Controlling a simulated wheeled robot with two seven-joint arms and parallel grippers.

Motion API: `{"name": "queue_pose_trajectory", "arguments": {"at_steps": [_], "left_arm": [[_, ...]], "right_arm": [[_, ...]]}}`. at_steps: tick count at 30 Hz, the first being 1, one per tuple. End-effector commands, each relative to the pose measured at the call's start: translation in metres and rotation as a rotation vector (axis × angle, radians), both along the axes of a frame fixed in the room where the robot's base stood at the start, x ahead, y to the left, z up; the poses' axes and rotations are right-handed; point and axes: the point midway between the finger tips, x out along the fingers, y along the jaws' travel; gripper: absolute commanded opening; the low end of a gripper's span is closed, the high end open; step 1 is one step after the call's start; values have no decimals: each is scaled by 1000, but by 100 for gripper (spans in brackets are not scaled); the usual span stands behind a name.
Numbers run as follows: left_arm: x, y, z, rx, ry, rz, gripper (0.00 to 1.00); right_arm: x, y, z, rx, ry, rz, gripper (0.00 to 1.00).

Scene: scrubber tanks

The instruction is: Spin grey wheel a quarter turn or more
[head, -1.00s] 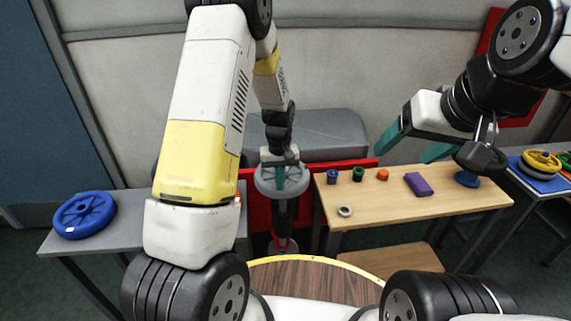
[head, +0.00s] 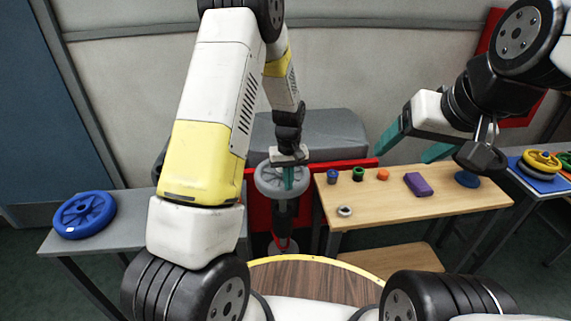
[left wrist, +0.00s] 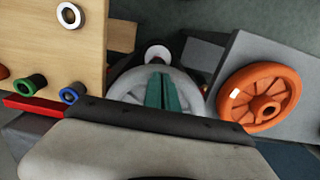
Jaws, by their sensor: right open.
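The grey wheel (head: 266,180) lies flat on top of a dark post beyond the round wooden top. It also shows in the left wrist view (left wrist: 122,88), partly hidden by my gripper. My left gripper (head: 289,180) points down at the wheel, with its teal fingers over the right part of it. In the left wrist view the fingers (left wrist: 162,92) lie side by side, with nothing visible between them. They appear to reach in among the spokes, but their depth is unclear. My right gripper (head: 400,157) is open and empty above the wooden table, well right of the wheel.
A wooden table (head: 440,205) right of the wheel holds small rings and a purple block (head: 418,184). A grey table at left holds a blue wheel (head: 84,215). An orange wheel (left wrist: 259,98) shows in the left wrist view. A red panel (head: 257,205) stands behind the post.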

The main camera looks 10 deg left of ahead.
Motion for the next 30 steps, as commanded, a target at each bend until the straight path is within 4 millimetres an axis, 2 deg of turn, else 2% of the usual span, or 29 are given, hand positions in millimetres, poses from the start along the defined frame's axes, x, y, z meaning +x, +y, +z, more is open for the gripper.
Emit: {"name": "queue_pose_trajectory", "arguments": {"at_steps": [6,15,24,30], "left_arm": [[7,-15,-1,0,0,-2,0],[8,-15,0,0,0,-1,0],[20,-30,-1,0,-1,-1,0],[21,-31,0,0,-1,0,0]], "right_arm": [[0,0,0,0,0,0,73],[0,0,0,0,0,0,73],[0,0,0,0,0,0,73],[0,0,0,0,0,0,73]]}}
